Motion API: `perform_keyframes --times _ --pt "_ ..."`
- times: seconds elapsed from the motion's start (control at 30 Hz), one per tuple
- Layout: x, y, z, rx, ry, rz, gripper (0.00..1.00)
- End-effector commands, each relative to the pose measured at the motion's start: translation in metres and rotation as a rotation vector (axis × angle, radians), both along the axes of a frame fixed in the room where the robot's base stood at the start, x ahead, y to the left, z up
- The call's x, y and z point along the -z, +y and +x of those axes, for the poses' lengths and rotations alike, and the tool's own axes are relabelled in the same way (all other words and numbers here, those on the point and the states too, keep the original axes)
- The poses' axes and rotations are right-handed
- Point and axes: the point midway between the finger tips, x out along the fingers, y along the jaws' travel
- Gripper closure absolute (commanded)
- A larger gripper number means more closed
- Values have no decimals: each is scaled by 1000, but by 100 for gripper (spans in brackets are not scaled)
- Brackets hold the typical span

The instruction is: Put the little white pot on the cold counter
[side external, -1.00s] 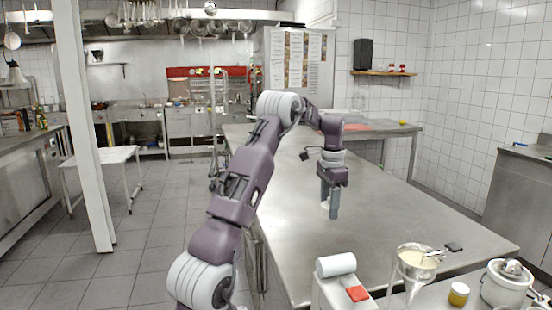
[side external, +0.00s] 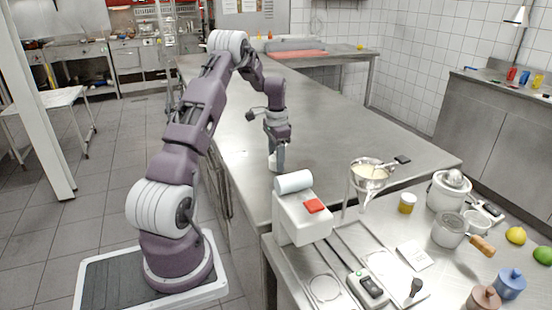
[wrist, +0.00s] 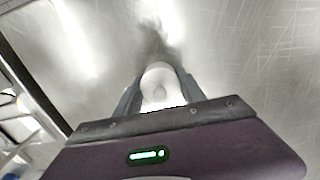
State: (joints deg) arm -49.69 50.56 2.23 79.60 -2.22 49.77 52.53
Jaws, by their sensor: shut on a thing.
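The little white pot (wrist: 158,78) is between the two fingers of my gripper (wrist: 158,95), seen from above in the wrist view. My gripper is shut on it, one finger on each side. In the side external view my gripper (side external: 278,160) points down at the long steel table, close to its left edge. The white pot (side external: 271,164) shows only partly there, behind the fingers. It is at or just above the steel; I cannot tell whether it touches. Which surface is the cold counter is not marked.
The long steel table (side external: 340,125) is largely clear. A steel counter (side external: 490,125) with coloured cups stands at the right wall. A back table (side external: 345,58) has a red board (side external: 300,54). The near bench holds a scale (side external: 370,288), a funnel (side external: 368,175) and a saucepan (side external: 448,230).

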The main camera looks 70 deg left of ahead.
Motion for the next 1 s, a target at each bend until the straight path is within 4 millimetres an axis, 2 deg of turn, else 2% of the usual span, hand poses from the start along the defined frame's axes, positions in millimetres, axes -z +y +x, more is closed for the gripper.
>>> perform_keyframes --times 0.1,0.13,0.23,0.57,0.67,0.9,1.0 --pt "3 0 0 0 0 0 100" --pt "3 0 0 0 0 0 49" --pt "3 0 0 0 0 0 31" --pt "-1 0 0 0 -1 1 31" --pt "-18 1 1 0 -3 4 31" --pt "-84 1 1 0 -3 5 31" --pt "-104 1 0 0 -2 4 31"
